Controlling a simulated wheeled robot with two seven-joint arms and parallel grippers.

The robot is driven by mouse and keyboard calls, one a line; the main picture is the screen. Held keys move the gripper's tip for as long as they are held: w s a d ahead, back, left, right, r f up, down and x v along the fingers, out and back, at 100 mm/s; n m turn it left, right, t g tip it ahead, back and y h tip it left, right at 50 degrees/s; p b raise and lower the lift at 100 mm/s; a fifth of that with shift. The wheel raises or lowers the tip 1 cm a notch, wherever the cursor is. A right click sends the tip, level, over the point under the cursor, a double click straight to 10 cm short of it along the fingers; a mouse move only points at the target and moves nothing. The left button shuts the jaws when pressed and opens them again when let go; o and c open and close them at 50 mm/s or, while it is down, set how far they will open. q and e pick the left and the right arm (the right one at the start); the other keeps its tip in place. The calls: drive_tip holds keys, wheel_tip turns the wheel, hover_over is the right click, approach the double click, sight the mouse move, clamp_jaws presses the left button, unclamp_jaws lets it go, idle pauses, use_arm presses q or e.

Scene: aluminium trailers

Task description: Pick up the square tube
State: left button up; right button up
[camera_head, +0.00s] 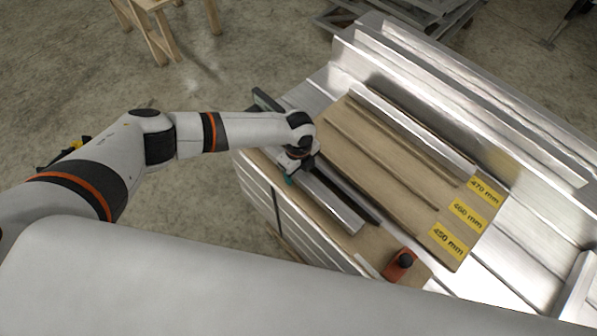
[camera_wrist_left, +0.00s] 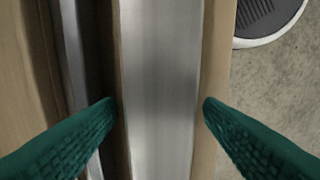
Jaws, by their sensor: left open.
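A square tube (camera_head: 335,205), a long bright silver aluminium bar, lies along the near side of the wooden work surface in the head view. In the left wrist view the tube (camera_wrist_left: 160,80) runs top to bottom through the middle. My left gripper (camera_head: 291,180) is above the far part of this tube and hides some of it. Its green ribbed fingertips (camera_wrist_left: 160,106) are open, one on each side of the tube, with a gap to it on both sides. The height of the tips over the wood is hard to tell. My right gripper is not in view.
A wooden board (camera_head: 375,165) has slots beside yellow labels 450 mm, 460 mm (camera_head: 467,214) and 470 mm; another silver bar (camera_head: 412,130) lies by the 470 mm one. A red block with a black knob (camera_head: 401,264) sits at the near edge. Tall aluminium profiles stand behind.

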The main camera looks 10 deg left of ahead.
use_arm(q)
drive_tip(key=shift+c, duration=0.5)
clamp_jaws()
drive_tip(key=shift+s+r, duration=0.1)
drive_tip(key=shift+s+r, duration=0.4)
drive_tip(key=s+r+p, duration=0.1)
drive_tip(key=s+r, duration=0.6)
drive_tip(key=s, duration=0.6)
drive_tip(key=shift+d, duration=0.35)
